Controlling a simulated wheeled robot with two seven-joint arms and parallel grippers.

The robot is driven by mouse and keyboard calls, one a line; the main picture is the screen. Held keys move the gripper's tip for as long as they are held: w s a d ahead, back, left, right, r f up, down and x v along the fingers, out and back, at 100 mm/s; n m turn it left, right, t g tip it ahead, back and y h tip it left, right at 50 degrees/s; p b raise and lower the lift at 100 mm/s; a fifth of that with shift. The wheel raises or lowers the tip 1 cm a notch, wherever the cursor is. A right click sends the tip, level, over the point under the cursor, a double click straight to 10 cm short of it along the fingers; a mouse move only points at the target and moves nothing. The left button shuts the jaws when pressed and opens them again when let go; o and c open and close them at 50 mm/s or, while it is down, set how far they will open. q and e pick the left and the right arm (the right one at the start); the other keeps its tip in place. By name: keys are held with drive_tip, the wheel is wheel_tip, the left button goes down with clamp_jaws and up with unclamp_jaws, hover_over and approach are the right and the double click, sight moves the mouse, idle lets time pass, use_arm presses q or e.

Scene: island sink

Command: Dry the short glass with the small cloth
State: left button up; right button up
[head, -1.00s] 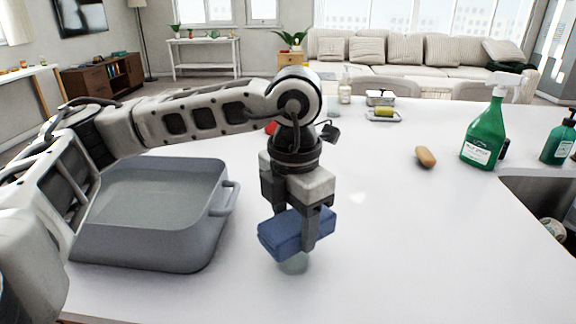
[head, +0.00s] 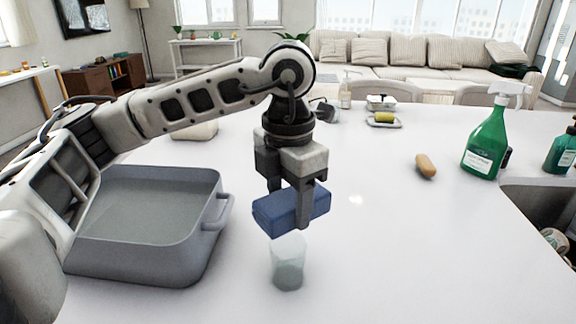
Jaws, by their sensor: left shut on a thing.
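The small cloth (head: 284,213) is a blue folded block in the head view. My left gripper (head: 288,208) points down and is shut on it. The short glass (head: 288,264) is clear and stands upright on the white counter, just below and in front of the cloth. The cloth's lower edge overlaps the top of the glass in the picture; I cannot tell whether they touch. My right gripper is not in view.
A grey roasting pan (head: 147,222) sits left of the glass. A green spray bottle (head: 486,140), a tan brush-like object (head: 426,166) and a sink (head: 545,205) lie to the right. A dish with a sponge (head: 384,119) is farther back. The counter's middle is clear.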

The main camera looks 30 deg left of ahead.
use_arm(q)
drive_tip(key=shift+r+p, duration=1.15)
drive_tip(key=shift+r, duration=0.85)
